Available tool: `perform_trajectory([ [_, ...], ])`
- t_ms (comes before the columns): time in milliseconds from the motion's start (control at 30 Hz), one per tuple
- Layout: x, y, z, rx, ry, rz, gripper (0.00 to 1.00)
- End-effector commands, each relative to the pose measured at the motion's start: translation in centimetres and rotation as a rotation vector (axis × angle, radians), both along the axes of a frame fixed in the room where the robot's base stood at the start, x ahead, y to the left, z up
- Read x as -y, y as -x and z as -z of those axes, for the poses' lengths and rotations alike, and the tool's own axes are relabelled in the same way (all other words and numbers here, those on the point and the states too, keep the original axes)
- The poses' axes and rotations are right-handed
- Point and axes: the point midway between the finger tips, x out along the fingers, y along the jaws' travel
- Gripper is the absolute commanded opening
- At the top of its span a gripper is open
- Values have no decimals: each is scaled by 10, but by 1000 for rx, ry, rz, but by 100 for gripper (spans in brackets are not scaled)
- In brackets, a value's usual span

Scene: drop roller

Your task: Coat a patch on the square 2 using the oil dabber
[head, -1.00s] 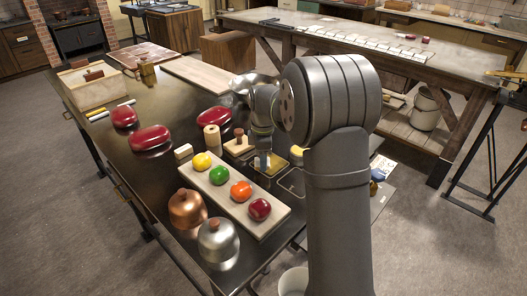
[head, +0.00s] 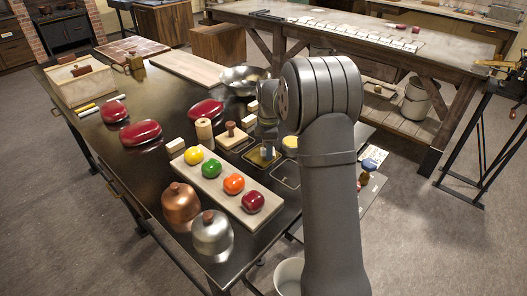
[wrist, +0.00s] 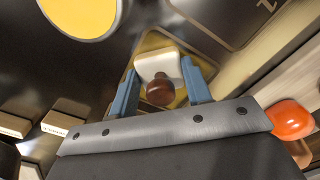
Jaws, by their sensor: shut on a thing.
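In the wrist view, my gripper (wrist: 161,84) has its two blue fingers shut on the oil dabber (wrist: 158,66), a pale block with a dark brown knob. Yellow surface shows around the dabber, on a yellow square (wrist: 150,43) below it. I cannot tell whether the dabber touches it. In the head view, my gripper (head: 267,152) is over the yellow-edged square (head: 257,161), and the dabber is mostly hidden. A second, thinly outlined square (head: 286,175) lies nearer the front. Its mark is cut off in the wrist view, so I cannot read which number it bears.
A round yellow-topped dish (wrist: 82,10) is beside the squares. Copper (head: 181,207) and silver (head: 211,233) domes are in front. A metal bowl (head: 240,79) stands behind.

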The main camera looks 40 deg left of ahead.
Motion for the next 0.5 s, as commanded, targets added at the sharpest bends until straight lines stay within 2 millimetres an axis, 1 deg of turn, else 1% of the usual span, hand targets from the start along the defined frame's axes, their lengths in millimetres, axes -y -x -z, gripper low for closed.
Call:
perform_trajectory([
  [100, 1, -12, 0, 0, 0, 2, 26],
  [367, 0, -35, 0, 1, -1, 2, 26],
  [500, -12, -35, 1, -1, 1, -1, 26],
])
